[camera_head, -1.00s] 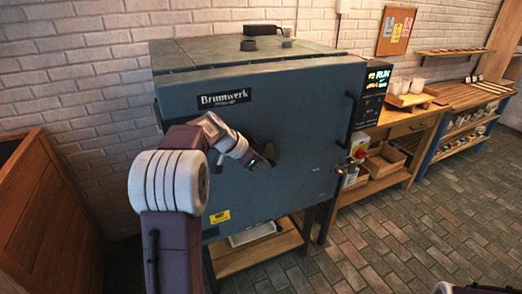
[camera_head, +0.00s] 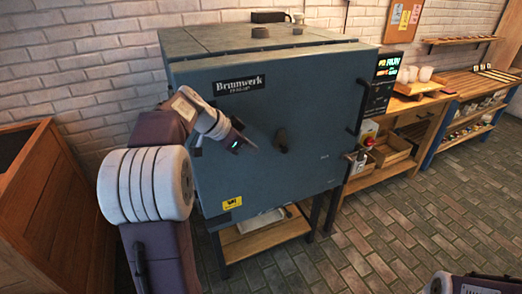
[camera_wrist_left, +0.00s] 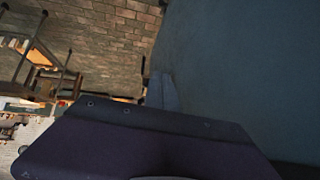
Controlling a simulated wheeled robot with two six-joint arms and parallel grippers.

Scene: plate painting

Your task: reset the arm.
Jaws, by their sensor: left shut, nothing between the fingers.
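My left arm comes in from the lower left in the head view. Its left gripper (camera_head: 250,147) is shut and empty, in front of the blue-grey kiln door. It appears to the left of the dark round knob (camera_head: 281,140) on the door and apart from it. In the left wrist view, the kiln's blue-grey face (camera_wrist_left: 255,70) fills the right side, close to the camera. My right gripper is not in view; only a small part of my right arm shows at the bottom right corner of the head view.
The large closed kiln (camera_head: 270,185) stands ahead on a stand with a wooden lower shelf (camera_head: 262,240). A wooden cabinet (camera_head: 45,205) is at the left. To the right are a wooden bench (camera_head: 405,108) with cups (camera_head: 425,73) and a shelf unit. The brick floor (camera_head: 400,230) in front is clear.

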